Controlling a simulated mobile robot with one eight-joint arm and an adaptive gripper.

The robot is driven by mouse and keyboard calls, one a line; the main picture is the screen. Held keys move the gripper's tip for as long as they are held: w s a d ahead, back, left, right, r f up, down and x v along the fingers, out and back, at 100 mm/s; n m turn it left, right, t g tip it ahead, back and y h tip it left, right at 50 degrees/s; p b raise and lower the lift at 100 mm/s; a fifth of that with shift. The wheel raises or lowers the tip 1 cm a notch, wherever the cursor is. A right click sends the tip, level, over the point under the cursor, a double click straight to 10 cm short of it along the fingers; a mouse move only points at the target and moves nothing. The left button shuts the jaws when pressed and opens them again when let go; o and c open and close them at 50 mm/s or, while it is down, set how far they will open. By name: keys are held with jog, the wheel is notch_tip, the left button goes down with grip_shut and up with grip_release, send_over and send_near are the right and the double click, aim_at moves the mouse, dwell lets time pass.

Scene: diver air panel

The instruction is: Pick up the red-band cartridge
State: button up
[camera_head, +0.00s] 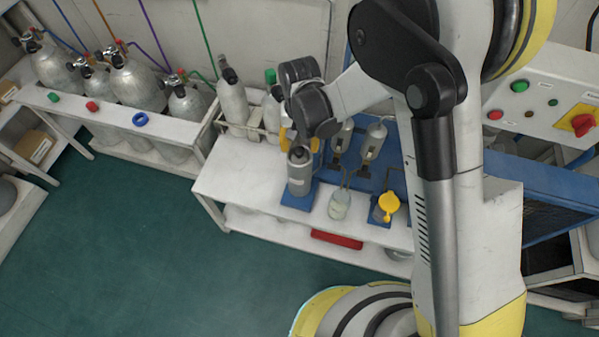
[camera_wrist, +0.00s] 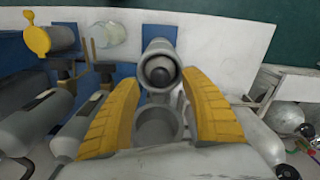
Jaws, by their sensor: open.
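My gripper (camera_wrist: 160,110) is open, its two yellow fingers spread apart, and nothing is visibly held. In the head view my gripper (camera_head: 299,143) is over the front bench, partly hidden by my wrist. A grey cylinder (camera_head: 299,181) stands upright on a blue base just below the fingers. In the wrist view the grey cylinder (camera_wrist: 158,50) shows its round dark-centred top just beyond the gap between the fingertips. A round grey opening (camera_wrist: 158,127) shows between the fingers, closer to the camera. I see no red band, so I cannot tell which piece is the red-band cartridge.
A glass jar (camera_head: 340,204) and a yellow-capped container (camera_head: 387,206) stand right of the cylinder. Upright bottles (camera_head: 232,105) are at the left end of the bench (camera_head: 228,170). A control panel (camera_head: 550,100) is at right. Green floor (camera_head: 120,250) is clear at front left.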

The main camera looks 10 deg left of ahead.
notch_tip(320, 180, down, 3)
jog(key=shift+r+b, duration=0.15)
jog(key=shift+b, duration=0.15)
grip_shut()
jog(key=shift+r, duration=0.2)
notch_tip(320, 180, up, 28)
jog(key=p, duration=0.9)
jog(key=shift+f, duration=0.15)
